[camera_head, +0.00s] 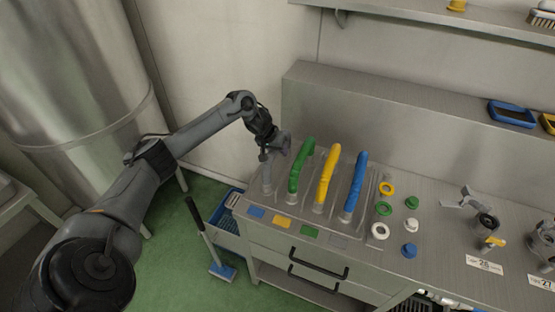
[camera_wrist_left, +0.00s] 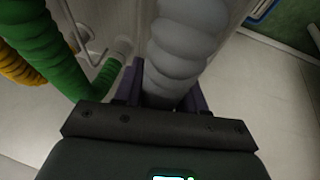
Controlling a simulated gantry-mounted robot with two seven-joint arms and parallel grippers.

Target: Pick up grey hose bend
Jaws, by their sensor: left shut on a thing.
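The grey hose bend (camera_head: 267,177) stands at the left end of the row of hoses on the metal counter. My left gripper (camera_head: 272,154) is at its upper part. In the left wrist view the ribbed grey hose (camera_wrist_left: 185,45) passes between the purple fingers, and the gripper is shut on it. The part behind the gripper is hidden. I cannot tell whether its lower end is clear of the counter. My right gripper is not in view.
Green (camera_head: 302,165), yellow (camera_head: 326,178) and blue (camera_head: 355,187) hose bends stand close by to the right. Coloured rings, caps and metal fittings lie farther right. A raised ledge (camera_head: 400,115) runs behind. A blue crate (camera_head: 228,222) and a brush (camera_head: 222,270) are left of the counter.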

